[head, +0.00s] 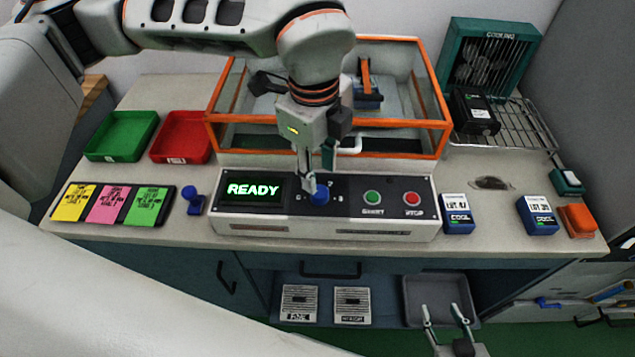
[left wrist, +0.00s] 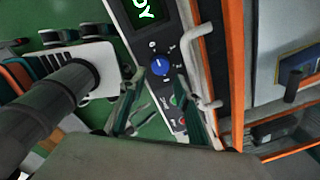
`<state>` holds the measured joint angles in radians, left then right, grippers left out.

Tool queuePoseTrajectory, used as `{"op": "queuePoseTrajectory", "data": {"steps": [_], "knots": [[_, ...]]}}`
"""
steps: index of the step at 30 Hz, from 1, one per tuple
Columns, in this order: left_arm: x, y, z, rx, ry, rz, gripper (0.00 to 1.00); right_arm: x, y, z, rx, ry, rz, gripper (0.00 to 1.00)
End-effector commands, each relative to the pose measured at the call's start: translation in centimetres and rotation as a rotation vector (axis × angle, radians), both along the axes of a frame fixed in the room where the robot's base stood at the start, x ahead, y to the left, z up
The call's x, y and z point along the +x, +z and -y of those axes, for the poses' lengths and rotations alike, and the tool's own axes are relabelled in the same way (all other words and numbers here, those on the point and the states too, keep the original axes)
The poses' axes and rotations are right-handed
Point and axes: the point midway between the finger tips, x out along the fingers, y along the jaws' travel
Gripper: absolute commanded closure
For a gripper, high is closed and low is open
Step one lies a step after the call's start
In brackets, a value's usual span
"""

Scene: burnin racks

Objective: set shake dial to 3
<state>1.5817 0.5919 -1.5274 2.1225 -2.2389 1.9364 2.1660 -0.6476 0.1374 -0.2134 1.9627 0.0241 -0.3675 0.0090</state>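The blue shake dial (head: 320,195) sits on the front panel of the orange-framed machine, right of the lit READY display (head: 252,190). It also shows in the left wrist view (left wrist: 160,66), with small marks around it and a white pointer line. The marks are too small to read the setting. My left gripper (head: 318,178) is just above the dial in the head view. In the left wrist view its two fingers (left wrist: 163,110) are spread, with nothing between them. I cannot tell whether a finger touches the dial. My right gripper (head: 442,312) is open and empty, low in front of the counter.
A green button (head: 372,197) and a red button (head: 412,198) are right of the dial. A handle (head: 349,146) juts out above the panel. Blue-and-white packs (head: 457,214) stand to the right. Green (head: 122,135) and red trays (head: 181,136) are at left. A grey tray (head: 411,289) lies below.

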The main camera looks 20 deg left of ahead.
Motion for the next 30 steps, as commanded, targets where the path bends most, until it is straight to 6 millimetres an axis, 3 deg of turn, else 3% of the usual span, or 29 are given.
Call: {"op": "queuePoseTrajectory", "data": {"steps": [10,23,27,30], "knots": [[0.2,-5.0,0.2,-0.001,-0.003,-0.005,0.68,0.0,0.5,0.2,-0.003,0.002,0.002,0.60],[0.3,-6.1,0.2,-0.003,-0.004,-0.002,0.68,0.0,0.5,0.2,-0.004,0.001,0.001,0.60],[0.3,-6.1,0.2,-0.003,-0.004,-0.002,0.97,0.0,0.5,0.2,-0.004,0.001,0.001,0.60],[0.3,-6.1,0.2,-0.003,-0.004,-0.003,0.96,0.0,0.5,0.2,-0.004,0.001,0.001,0.60]]}}
